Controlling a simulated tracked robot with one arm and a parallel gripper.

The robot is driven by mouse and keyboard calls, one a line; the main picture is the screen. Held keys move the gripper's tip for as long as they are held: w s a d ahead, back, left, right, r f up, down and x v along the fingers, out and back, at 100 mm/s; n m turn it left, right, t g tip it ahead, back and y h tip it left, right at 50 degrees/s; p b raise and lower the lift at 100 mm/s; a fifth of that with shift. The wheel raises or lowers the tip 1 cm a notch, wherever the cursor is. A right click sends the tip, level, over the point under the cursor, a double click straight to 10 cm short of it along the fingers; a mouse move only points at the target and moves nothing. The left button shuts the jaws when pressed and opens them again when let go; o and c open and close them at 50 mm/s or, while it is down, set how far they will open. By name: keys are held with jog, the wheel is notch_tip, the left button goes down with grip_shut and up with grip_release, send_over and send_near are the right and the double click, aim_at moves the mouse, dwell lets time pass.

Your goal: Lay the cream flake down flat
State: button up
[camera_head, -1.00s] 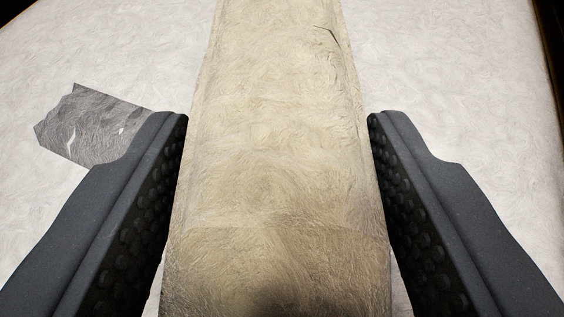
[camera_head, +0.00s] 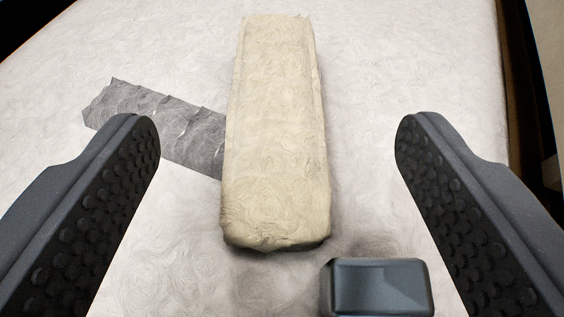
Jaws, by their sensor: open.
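The cream flake (camera_head: 278,130) is a long, thick, cream-coloured block with a rough surface. It lies on the pale surface, its long side running away from me, in the middle of the view. My gripper (camera_head: 278,135) is open, with one dark padded finger to the left of the flake and the other to the right. Clear gaps show on both sides, and neither finger touches it. The underside of the flake is hidden.
A flat grey strip (camera_head: 160,124) lies to the left, and its right end is hidden by the flake. A dark blue-grey block (camera_head: 376,288) shows at the bottom, right of centre. The pale surface (camera_head: 420,60) is clear at the back right; its edge runs down the right.

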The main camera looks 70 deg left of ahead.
jog(key=p+v, duration=0.1)
jog(key=v, duration=0.7)
jog(key=shift+d, duration=0.15)
jog(key=s+d+r+m+t+h, duration=0.1)
jog(key=d+r+m+t+h, duration=0.55)
jog(key=d+r, duration=1.05)
jog(key=s+d+r+m+t+h, duration=0.2)
jog(key=s+d+r+m+h, duration=0.1)
jog(key=r, duration=0.5)
jog(key=s+d+r+m+t+h, duration=0.2)
jog(key=s+r+m, duration=0.3)
jog(key=r, duration=0.4)
jog(key=shift+s+d+t+h, duration=0.4)
jog(key=shift+d+h, duration=0.15)
jog(key=shift+h, duration=0.2)
notch_tip(320, 180, up, 6)
jog(key=p, duration=0.6)
jog(key=shift+r, duration=0.1)
